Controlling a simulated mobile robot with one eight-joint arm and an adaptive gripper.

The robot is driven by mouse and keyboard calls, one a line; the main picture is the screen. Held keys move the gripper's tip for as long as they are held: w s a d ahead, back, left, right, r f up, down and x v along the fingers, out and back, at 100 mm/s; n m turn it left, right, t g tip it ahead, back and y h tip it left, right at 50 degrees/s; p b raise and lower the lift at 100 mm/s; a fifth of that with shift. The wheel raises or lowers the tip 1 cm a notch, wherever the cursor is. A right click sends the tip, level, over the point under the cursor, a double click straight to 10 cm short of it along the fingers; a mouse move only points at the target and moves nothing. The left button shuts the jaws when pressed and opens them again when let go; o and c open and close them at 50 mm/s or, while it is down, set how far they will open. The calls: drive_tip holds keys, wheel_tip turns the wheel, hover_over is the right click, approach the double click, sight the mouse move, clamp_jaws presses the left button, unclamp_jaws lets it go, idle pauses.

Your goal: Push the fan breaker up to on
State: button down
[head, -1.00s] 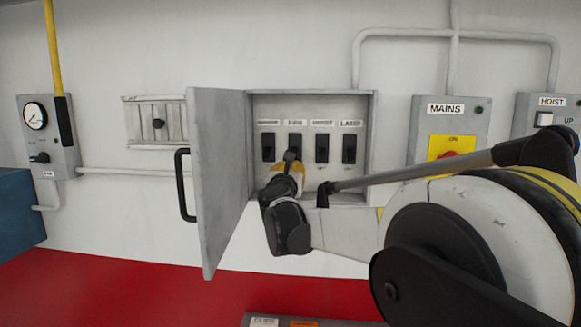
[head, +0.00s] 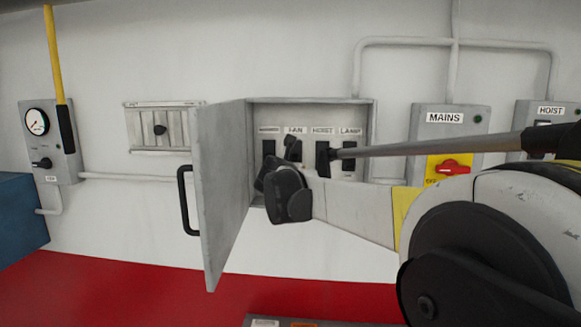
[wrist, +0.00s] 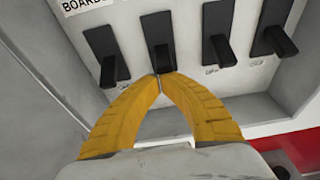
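The breaker box (head: 366,110) is open on the wall, with a row of black breakers under labels. The fan breaker (head: 292,148) is second from the left, under the FAN label; its lever shows above my gripper's wrist. In the wrist view the fan breaker (wrist: 158,38) is straight ahead of my gripper (wrist: 158,75). The yellow fingers are shut tip to tip with nothing between them, right at the lever's lower end; I cannot tell whether they touch it. In the head view the fingers are hidden behind my wrist.
The box's grey door (head: 222,195) stands open close to the left of my wrist. Neighbouring breakers flank the fan one closely, including the hoist breaker (wrist: 218,40). The MAINS panel (head: 450,120), with a red knob, is to the right.

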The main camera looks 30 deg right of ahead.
drive_tip(key=shift+s+a+r+g+y+p, duration=0.15)
drive_tip(key=shift+s+r+g+y+p, duration=0.1)
drive_tip(key=shift+r+g+y+p, duration=0.65)
drive_tip(key=shift+f, duration=0.1)
drive_tip(key=shift+r+p, duration=0.4)
drive_tip(key=shift+r, duration=0.4)
drive_tip(key=shift+f, duration=0.15)
drive_tip(key=b+v, duration=0.4)
drive_tip(key=v, duration=0.5)
drive_tip(key=shift+s+a, duration=0.25)
drive_tip(key=shift+a, duration=0.15)
